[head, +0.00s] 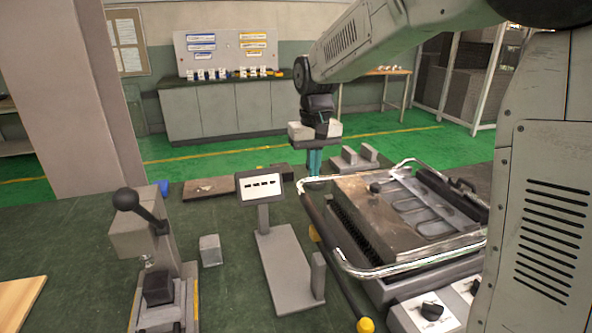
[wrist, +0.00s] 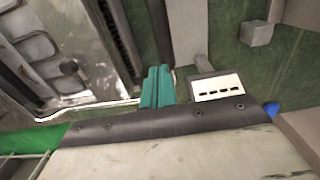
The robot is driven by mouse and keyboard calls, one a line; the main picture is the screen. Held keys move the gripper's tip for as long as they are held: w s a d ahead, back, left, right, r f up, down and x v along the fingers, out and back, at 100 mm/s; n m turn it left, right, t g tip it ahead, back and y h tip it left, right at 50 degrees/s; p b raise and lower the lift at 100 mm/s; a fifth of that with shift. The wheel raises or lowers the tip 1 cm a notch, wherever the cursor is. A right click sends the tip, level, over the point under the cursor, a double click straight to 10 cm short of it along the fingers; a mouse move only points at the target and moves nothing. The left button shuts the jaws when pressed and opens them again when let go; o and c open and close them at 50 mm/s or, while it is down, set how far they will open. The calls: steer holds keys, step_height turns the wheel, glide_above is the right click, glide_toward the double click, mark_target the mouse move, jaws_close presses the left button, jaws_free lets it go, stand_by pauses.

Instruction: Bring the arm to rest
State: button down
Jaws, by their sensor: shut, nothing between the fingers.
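My gripper (head: 315,162) hangs from my arm in the upper middle of the head view, pointing down. Its teal fingers are together with nothing between them. In the wrist view the teal fingers (wrist: 157,88) show side by side, closed, over the dark green surface. In the head view the fingers are near the back left corner of the grill-like heating unit (head: 400,215), behind the small display stand (head: 262,186). I cannot tell how high they are above the surface. The display stand also shows in the wrist view (wrist: 217,88), just right of the fingers.
A lever press (head: 150,240) stands at the left, with a small grey cube (head: 210,250) beside it. A metal rail (head: 400,272) runs around the heating unit. Grey blocks (head: 354,158) lie behind it. A cabinet (head: 225,110) stands across the green floor.

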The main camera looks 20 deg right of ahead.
steer(key=shift+g, duration=0.4)
steer(key=s, duration=0.1)
steer(key=s+f, duration=0.1)
steer(key=s, duration=0.2)
steer(key=shift+d+f, duration=0.15)
steer(key=shift+f, duration=0.2)
steer(key=s+d+r+t, duration=0.1)
steer(key=s, duration=1.3)
steer(key=s+d+r+t, duration=0.1)
steer(key=s+r, duration=0.1)
steer(key=s, duration=1.2)
steer(key=shift+d, duration=0.4)
